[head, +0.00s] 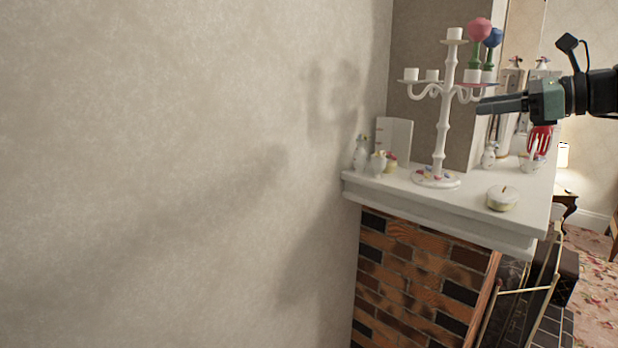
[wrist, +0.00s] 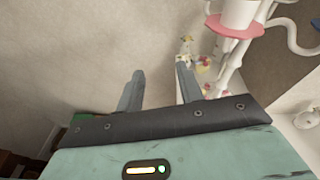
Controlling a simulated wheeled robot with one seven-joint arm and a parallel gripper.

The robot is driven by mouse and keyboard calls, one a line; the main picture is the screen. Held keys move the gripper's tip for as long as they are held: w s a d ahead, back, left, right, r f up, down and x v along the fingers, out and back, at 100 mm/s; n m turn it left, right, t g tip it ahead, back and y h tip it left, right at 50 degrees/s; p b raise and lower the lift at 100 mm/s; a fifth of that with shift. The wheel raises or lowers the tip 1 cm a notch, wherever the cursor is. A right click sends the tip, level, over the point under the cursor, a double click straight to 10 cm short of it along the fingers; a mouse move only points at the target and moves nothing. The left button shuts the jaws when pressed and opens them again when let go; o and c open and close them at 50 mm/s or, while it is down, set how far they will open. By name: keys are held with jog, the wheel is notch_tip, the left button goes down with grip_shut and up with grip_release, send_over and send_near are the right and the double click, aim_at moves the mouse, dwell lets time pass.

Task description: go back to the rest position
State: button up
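My gripper (head: 482,106) is at the upper right of the head view, pointing left, level with the upper part of the white candelabra (head: 443,128). The wrist view shows its two fingers (wrist: 160,78) apart with nothing between them. The candelabra stands upright on the mantel and carries several white candles. It also shows at the upper right of the wrist view (wrist: 232,60), to the right of the fingers. I cannot tell from the head view how close the fingers are to its arms.
The white mantel (head: 395,186) holds a round candle (head: 502,198), small vases (head: 378,164) and a white block (head: 395,137). Pink and blue balls (head: 479,29) on green stems are by the candelabra's right arm. A fire screen (head: 520,290) stands below. A bare wall (head: 180,150) fills the left.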

jog(key=s+a+f+n+g+h+b, duration=0.15)
jog(key=s+a+f+n+g, duration=0.45)
jog(key=a+f, duration=0.6)
jog(key=s+a+f+n+g+h+b, duration=0.1)
jog(key=s+a+f+n+g+h, duration=0.2)
jog(key=s+a+f+n, duration=0.7)
jog(key=s+f+n+h+b, duration=0.1)
jog(key=s+f+n+h, duration=0.2)
jog(key=s+f+n, duration=0.3)
jog(key=s+f+n+g+h+b, duration=0.1)
jog(key=s+f+n+h+b, duration=0.1)
jog(key=s+f+n, duration=0.4)
jog(key=s+n+h, duration=0.1)
jog(key=s+n, duration=0.2)
jog(key=s, duration=0.3)
jog(key=shift+s+n+b, duration=0.25)
jog(key=shift+n+b, duration=0.05)
jog(key=shift+n, duration=0.1)
jog(key=shift+d, duration=0.1)
